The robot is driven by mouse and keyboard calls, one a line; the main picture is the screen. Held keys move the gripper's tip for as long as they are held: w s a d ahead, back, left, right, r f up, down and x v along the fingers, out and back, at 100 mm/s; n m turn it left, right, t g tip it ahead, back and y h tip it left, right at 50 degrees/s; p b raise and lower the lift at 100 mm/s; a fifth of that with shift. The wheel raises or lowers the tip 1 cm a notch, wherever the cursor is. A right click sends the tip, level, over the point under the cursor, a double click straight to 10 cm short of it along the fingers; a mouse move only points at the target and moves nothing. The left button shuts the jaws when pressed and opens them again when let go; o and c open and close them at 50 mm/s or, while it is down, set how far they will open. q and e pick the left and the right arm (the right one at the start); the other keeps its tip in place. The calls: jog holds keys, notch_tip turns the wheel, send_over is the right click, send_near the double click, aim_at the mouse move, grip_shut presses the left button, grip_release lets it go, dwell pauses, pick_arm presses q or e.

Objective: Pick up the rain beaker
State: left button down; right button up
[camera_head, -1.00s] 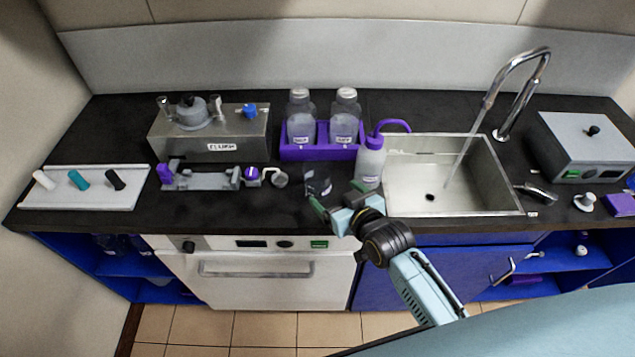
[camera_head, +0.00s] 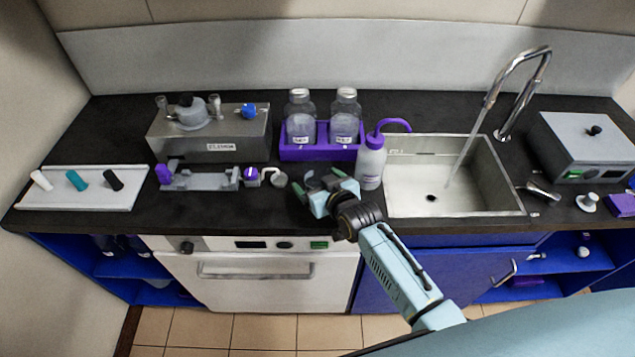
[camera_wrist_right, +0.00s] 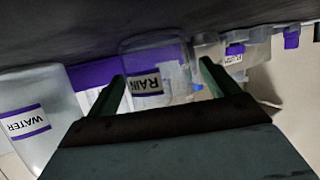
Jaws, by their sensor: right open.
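The rain beaker (camera_wrist_right: 150,58) is a clear cup with a white and purple "RAIN" label. It stands on the dark counter and appears upside down in the right wrist view, between my two fingers in that picture. My right gripper (camera_head: 318,184) is open, low over the counter in front of the purple rack. Its fingers also show in the right wrist view (camera_wrist_right: 162,72), one on each side of the beaker, not visibly closed on it. In the head view the gripper mostly hides the beaker. My left gripper is not in view.
The "WATER" wash bottle (camera_head: 370,163) with its purple spout stands close to the right of the gripper. The sink (camera_head: 455,205) with running water lies beyond it. Behind is the purple rack (camera_head: 319,153) with two bottles. A grey clamp device (camera_head: 200,181) lies to the left.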

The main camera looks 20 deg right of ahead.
jog(key=c, duration=1.2)
notch_tip(320, 180, up, 10)
jog(key=p, duration=0.2)
jog(key=s+d+r+m+h+b, duration=0.1)
jog(key=s+d+r+b, duration=0.1)
jog(key=s, duration=0.3)
jog(key=s+d+r+m+h+b, duration=0.1)
jog(key=s+d+r+b, duration=0.2)
jog(key=s+b, duration=0.2)
jog(key=shift+s+r+h, duration=0.15)
jog(key=shift+s+h, duration=0.15)
jog(key=shift+s, duration=0.45)
